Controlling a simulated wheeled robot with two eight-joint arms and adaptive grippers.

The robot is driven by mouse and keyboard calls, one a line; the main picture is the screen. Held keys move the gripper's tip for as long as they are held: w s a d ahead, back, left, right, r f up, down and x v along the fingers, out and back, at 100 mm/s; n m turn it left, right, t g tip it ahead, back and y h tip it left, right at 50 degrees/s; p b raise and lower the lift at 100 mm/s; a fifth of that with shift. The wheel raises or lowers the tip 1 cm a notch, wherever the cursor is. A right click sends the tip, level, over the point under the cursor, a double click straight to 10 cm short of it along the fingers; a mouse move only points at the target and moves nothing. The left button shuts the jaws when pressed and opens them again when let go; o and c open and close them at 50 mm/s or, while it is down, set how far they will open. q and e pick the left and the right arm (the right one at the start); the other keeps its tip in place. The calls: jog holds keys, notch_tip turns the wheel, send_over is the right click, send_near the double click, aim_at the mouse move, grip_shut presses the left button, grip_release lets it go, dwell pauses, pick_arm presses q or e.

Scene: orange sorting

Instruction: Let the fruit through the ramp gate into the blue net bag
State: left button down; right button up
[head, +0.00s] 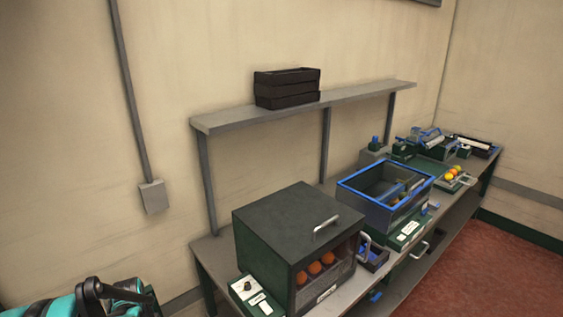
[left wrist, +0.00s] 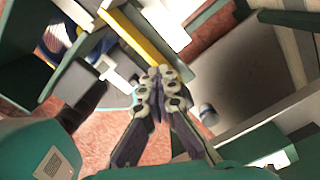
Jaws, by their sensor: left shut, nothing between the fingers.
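My left gripper (left wrist: 157,73) is shut and empty in the left wrist view. Its fingertips point toward a yellow bar (left wrist: 134,36) on a green and white structure; I cannot tell whether they touch. A blue and white patch (left wrist: 60,38) shows at upper left; I cannot tell if it is the net bag. In the head view, several oranges (head: 314,269) sit in the open front of a dark box (head: 285,222) on the bench. Small yellow and orange fruit (head: 453,171) lies farther back. I cannot clearly make out the ramp gate. My right gripper is not in view.
A blue-rimmed bin (head: 370,208) stands on the bench (head: 217,252) behind the dark box. Green devices (head: 437,147) fill the far end. Dark crates (head: 287,88) are stacked on the shelf (head: 360,95) above. Red floor (head: 450,270) is clear at right.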

pick_arm(q)
jog(key=shift+s+f, duration=0.2)
jog(key=shift+s+a, duration=0.2)
jog(key=shift+a, duration=0.15)
jog(key=shift+s+a, duration=0.1)
jog(key=shift+w+a+r+p, duration=0.15)
jog(key=shift+w+r+p, duration=0.1)
jog(key=shift+r+p, duration=0.45)
notch_tip(320, 180, up, 3)
jog(key=shift+s+f+p, duration=0.1)
jog(key=shift+f+p, duration=0.05)
jog(key=shift+p, duration=0.45)
jog(key=shift+r+p, duration=0.5)
jog(key=shift+r, duration=0.2)
notch_tip(320, 180, up, 3)
jog(key=shift+f+p, duration=0.2)
jog(key=shift+p, duration=0.6)
